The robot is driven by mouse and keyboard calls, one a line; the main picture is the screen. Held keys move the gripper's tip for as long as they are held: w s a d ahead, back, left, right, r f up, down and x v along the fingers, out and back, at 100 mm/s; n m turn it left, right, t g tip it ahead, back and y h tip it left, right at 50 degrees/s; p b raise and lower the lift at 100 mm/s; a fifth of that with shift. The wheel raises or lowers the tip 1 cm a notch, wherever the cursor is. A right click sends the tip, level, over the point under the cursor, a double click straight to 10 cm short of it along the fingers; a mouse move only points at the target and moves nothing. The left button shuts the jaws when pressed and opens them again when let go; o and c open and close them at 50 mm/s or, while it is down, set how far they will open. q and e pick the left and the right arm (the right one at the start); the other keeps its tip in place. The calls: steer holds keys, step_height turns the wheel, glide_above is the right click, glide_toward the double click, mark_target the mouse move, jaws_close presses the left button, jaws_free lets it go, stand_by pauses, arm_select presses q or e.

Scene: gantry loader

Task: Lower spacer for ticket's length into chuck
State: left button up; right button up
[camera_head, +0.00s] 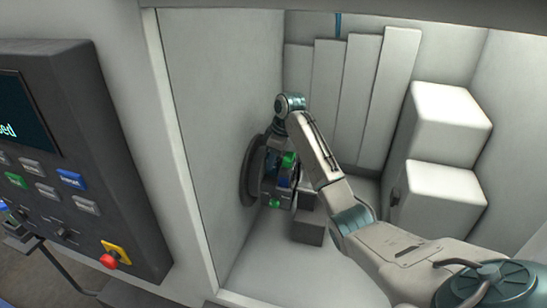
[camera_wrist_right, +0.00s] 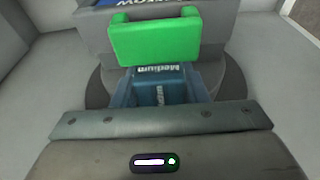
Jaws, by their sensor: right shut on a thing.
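The dark round chuck (camera_head: 248,172) sits on the left inner wall of the machine bay. Green blocks (camera_head: 275,203) and blue parts show at its face. My right gripper (camera_head: 278,172) is at the chuck face, with its fingertips partly hidden. In the right wrist view, a blue spacer (camera_wrist_right: 160,92) marked "Medium" shows beyond the gripper's grey bar, and the gripper is shut on it. A green block (camera_wrist_right: 155,40) lies just past the spacer, with the dark chuck disc behind. Whether the spacer is seated in the chuck, I cannot tell. My left gripper is not in view.
A control panel (camera_head: 75,150) with a screen, buttons and a red knob stands at left, outside the bay. Tall pale panels (camera_head: 355,95) line the back. Two white boxes (camera_head: 445,125) stand at right. Dark blocks (camera_head: 308,231) sit below the chuck. The bay floor is otherwise mostly clear.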

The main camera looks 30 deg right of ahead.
steer(key=shift+s+f, duration=0.1)
steer(key=shift+f, duration=0.05)
steer(key=shift+f, duration=0.4)
steer(key=o, duration=1.2)
steer(key=shift+c, duration=0.2)
steer(key=shift+f, duration=0.1)
